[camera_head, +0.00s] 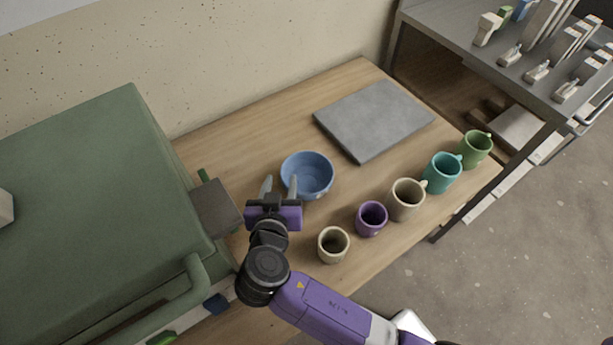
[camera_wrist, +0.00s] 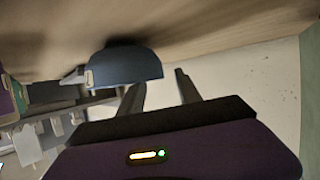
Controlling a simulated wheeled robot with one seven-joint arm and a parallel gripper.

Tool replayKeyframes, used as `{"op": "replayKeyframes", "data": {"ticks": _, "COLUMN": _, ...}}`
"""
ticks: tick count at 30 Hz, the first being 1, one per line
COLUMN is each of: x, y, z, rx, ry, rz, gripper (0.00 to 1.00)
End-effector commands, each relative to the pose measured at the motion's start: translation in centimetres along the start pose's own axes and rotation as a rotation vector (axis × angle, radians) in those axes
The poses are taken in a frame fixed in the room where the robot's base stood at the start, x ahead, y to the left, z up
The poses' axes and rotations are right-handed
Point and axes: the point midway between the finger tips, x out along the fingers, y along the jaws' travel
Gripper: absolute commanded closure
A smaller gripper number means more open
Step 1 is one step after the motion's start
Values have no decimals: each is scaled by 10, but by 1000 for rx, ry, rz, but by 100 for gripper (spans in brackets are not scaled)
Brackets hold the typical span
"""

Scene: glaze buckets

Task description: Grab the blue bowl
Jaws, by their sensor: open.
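The blue bowl (camera_head: 308,176) stands upright on the wooden table, and I see no contents in it. My gripper (camera_head: 280,184) is open, with its two fingers apart and pointing toward the back wall. It is at the bowl's left side, and the right finger overlaps the bowl's left edge in the head view. I cannot tell whether that finger touches the bowl. In the wrist view the blue bowl (camera_wrist: 124,68) shows left of centre, beyond the left fingertip.
A cream cup (camera_head: 333,245), a purple cup (camera_head: 371,219), a beige mug (camera_head: 406,200), a teal mug (camera_head: 442,173) and a green mug (camera_head: 475,150) line the front edge. A grey slab (camera_head: 374,120) lies behind. A large green box (camera_head: 90,210) stands left, close to my gripper.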

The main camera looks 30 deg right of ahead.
Motion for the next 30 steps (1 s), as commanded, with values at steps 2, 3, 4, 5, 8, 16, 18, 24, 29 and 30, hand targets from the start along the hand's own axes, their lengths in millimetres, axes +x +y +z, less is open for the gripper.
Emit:
{"op": "replayKeyframes", "data": {"ticks": 2, "x": 11, "y": 3, "z": -2, "rx": 0, "ry": -1, "rz": 5, "gripper": 59}}
{"op": "replayKeyframes", "data": {"ticks": 3, "x": 17, "y": 3, "z": -2, "rx": -1, "ry": -1, "rz": 4, "gripper": 59}}
{"op": "replayKeyframes", "data": {"ticks": 4, "x": 21, "y": 4, "z": -2, "rx": 0, "ry": -1, "rz": 4, "gripper": 59}}
{"op": "replayKeyframes", "data": {"ticks": 5, "x": 26, "y": 4, "z": -2, "rx": 0, "ry": -1, "rz": 4, "gripper": 59}}
{"op": "replayKeyframes", "data": {"ticks": 8, "x": 38, "y": 3, "z": -2, "rx": 0, "ry": 0, "rz": 2, "gripper": 59}}
{"op": "replayKeyframes", "data": {"ticks": 16, "x": 46, "y": 3, "z": 0, "rx": 1, "ry": 0, "rz": 1, "gripper": 59}}
{"op": "replayKeyframes", "data": {"ticks": 18, "x": 46, "y": 3, "z": 0, "rx": 1, "ry": 0, "rz": 1, "gripper": 59}}
{"op": "replayKeyframes", "data": {"ticks": 24, "x": 46, "y": 3, "z": 0, "rx": 1, "ry": 0, "rz": 1, "gripper": 99}}
{"op": "replayKeyframes", "data": {"ticks": 29, "x": 46, "y": 3, "z": 0, "rx": 0, "ry": -1, "rz": 0, "gripper": 100}}
{"op": "replayKeyframes", "data": {"ticks": 30, "x": 46, "y": 3, "z": 0, "rx": 0, "ry": -1, "rz": 0, "gripper": 100}}
